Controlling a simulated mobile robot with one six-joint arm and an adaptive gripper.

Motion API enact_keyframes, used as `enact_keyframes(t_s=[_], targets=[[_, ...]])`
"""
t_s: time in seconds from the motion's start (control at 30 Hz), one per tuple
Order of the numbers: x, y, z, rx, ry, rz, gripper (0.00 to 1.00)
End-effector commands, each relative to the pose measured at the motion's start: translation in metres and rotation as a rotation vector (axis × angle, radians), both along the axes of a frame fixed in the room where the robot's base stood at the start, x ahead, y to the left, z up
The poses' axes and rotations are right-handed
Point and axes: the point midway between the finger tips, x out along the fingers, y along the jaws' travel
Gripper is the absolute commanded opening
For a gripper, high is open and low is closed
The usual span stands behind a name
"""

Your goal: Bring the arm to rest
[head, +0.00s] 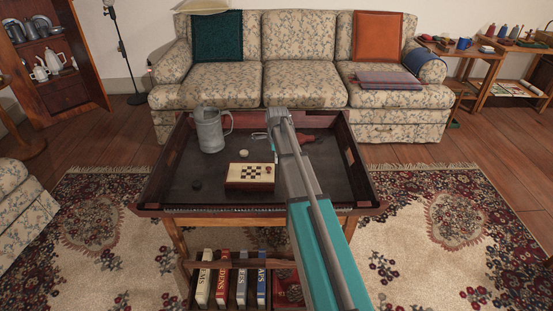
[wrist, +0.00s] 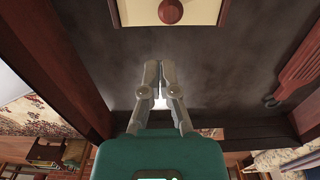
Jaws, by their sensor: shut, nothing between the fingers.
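My arm, grey and teal, reaches from the lower right over the dark wooden tray table (head: 210,183) in the head view. In the wrist view my gripper (wrist: 160,66) is shut, its two grey fingers meeting at the tips with nothing held. It is above the dark tray floor, apart from the chess board. The fingertips cannot be made out clearly in the head view. A small chess board (head: 249,184) with a dark red piece lies near the tray's front; its edge and the round piece (wrist: 170,11) show at the top of the wrist view.
A grey metal jug (head: 210,132) stands left in the tray. A small white ball (head: 243,153) and a black disc (head: 196,186) lie nearby. A red object (head: 306,138) lies right of the arm. Books (head: 222,285) stand below. A floral sofa (head: 304,65) is behind.

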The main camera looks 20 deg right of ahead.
Motion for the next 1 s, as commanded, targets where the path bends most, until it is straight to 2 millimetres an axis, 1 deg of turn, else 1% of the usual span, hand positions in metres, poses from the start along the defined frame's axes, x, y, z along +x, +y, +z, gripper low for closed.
enact_keyframes(t_s=[0.03,0.13,0.73,0.87,1.0], targets=[[0.000,0.000,0.004,0.000,0.000,0.000,0.00],[0.000,0.000,0.005,0.000,0.000,0.001,0.00],[0.000,0.002,0.005,0.000,0.000,0.003,0.00],[-0.006,0.006,0.005,0.000,0.000,0.037,0.00],[-0.019,0.017,0.005,0.000,0.000,0.135,0.00]])
